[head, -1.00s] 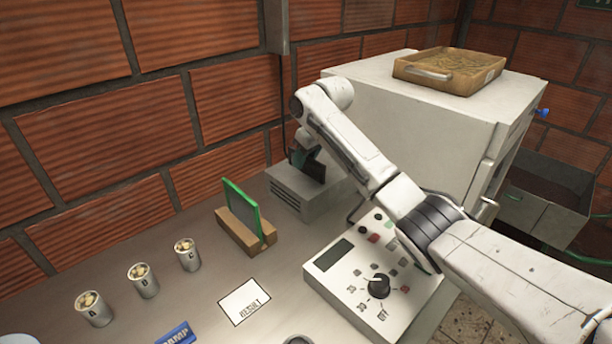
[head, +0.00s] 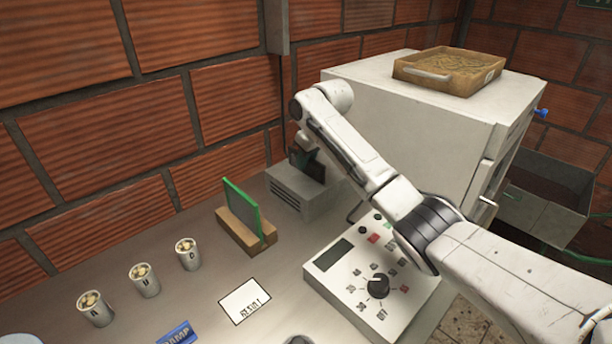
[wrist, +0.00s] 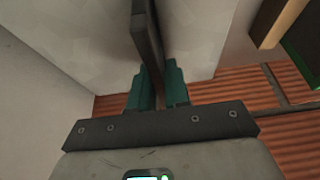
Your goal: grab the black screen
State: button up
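The black screen (wrist: 150,45) is a thin dark panel seen nearly edge-on in the wrist view. It stands between the two teal fingers of my gripper (wrist: 158,90) and fills the narrow gap between them. My gripper looks shut on it. In the head view the black screen (head: 314,168) is a small dark slab at the grey vented box (head: 300,195), near the wall. My gripper (head: 302,155) is there behind it, dark and partly hidden by my arm, so its fingers are hard to make out.
A green-framed screen (head: 243,208) stands in a wooden block (head: 238,232) to the left. A control panel (head: 350,285) with a knob is in front, and a large white cabinet (head: 400,110) bearing a tray (head: 450,58) is to the right. Several labelled cups (head: 146,282) stand at left.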

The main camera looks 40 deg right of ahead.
grip_shut()
